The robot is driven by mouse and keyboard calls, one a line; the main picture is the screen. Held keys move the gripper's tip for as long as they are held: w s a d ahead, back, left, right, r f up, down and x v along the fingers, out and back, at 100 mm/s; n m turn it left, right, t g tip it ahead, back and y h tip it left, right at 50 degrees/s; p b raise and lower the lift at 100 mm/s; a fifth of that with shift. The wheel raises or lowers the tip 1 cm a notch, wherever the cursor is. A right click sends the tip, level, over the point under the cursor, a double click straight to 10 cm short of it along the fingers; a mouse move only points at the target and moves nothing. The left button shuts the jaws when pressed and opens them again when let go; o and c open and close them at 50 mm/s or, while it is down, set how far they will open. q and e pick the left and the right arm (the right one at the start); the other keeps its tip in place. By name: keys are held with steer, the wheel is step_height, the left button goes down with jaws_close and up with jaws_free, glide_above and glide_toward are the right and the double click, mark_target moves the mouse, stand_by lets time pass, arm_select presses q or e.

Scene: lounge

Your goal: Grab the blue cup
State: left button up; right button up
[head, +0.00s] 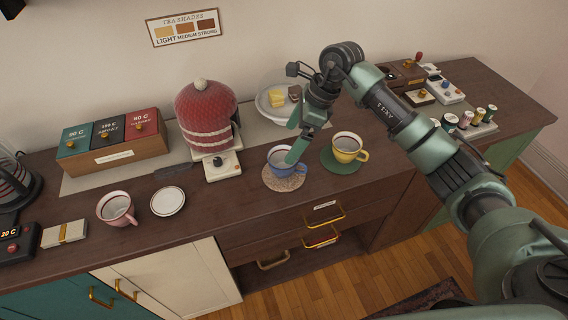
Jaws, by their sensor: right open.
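The blue cup (280,163) stands upright on a round tan coaster (284,183) near the front edge of the wooden counter. My right gripper (297,138) is above and beside the cup, pointing down, with its jaws open. One finger overlaps the cup's right side in the picture and hides part of it and its handle. I cannot tell whether the finger touches the cup. My left gripper is not in the head view.
A yellow cup (344,150) on a green coaster (343,166) stands close on the right. A plate of food (264,106) and a red knitted cosy (206,112) are behind. A pink cup (114,209) and a white saucer (168,201) stand to the left.

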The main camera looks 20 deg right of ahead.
mark_target(284, 156)
steer(key=p+x, duration=0.1)
steer(key=x, duration=0.1)
steer(key=p+x, duration=0.1)
steer(key=x, duration=0.1)
steer(key=p+x, duration=0.1)
steer(key=x, duration=0.2)
steer(key=shift+s+d+f, duration=0.15)
steer(key=shift+s+d, duration=0.1)
steer(key=shift+s, duration=0.1)
steer(key=shift+w+a+f, duration=0.1)
steer(key=shift+f, duration=0.25)
steer(key=c, duration=1.6)
steer(key=shift+r, duration=0.1)
